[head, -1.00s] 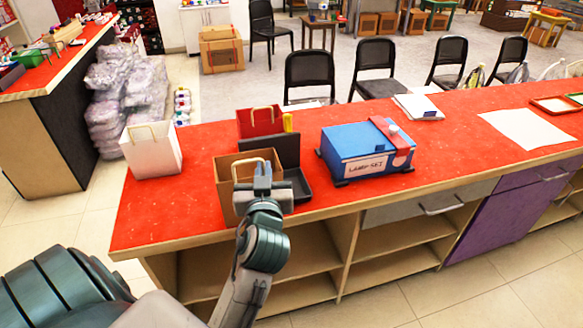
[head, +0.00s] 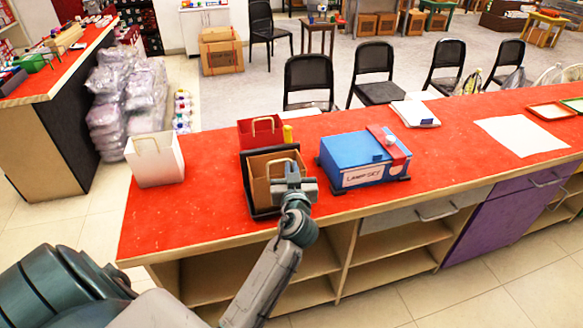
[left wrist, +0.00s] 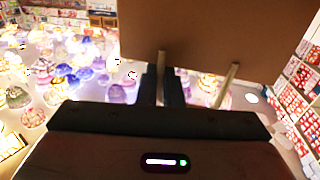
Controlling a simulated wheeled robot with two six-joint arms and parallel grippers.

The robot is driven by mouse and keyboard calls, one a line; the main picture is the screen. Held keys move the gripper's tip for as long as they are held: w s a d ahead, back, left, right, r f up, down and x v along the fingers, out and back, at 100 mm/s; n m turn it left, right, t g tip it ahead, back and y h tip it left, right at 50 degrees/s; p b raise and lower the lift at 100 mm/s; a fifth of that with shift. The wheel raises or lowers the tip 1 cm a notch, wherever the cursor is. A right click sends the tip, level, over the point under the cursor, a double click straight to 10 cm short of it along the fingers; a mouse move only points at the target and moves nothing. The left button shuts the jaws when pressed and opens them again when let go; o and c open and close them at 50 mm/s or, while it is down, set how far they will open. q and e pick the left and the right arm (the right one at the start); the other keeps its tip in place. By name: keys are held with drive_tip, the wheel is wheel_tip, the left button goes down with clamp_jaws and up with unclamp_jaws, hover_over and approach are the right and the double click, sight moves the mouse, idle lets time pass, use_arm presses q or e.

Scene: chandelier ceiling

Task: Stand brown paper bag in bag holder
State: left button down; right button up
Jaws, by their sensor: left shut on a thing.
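The brown paper bag (head: 261,188) is upright with its open top and handle facing up. My left gripper (head: 294,180) is shut on the bag's handle, at the right side of the bag's top. The black bag holder (head: 247,180) shows behind, left of and below the bag, so the bag sits within its outline. I cannot tell whether the bag rests on the holder's base or hangs just above it. In the left wrist view the bag (left wrist: 215,35) fills the upper part, with handle strands by the fingers (left wrist: 163,85). My right gripper is not in view.
A red bag (head: 260,132) and a yellow item (head: 288,133) stand behind the holder. A white bag (head: 156,162) stands left on the red counter (head: 200,215). A blue lamp-set box (head: 352,158) stands close on the right.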

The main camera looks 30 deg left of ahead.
use_arm(q)
drive_tip(key=shift+f, duration=0.2)
drive_tip(key=c, duration=1.6)
unclamp_jaws()
drive_tip(key=shift+r, duration=0.1)
drive_tip(key=shift+b+v, duration=1.45)
drive_tip(key=shift+v, duration=2.3)
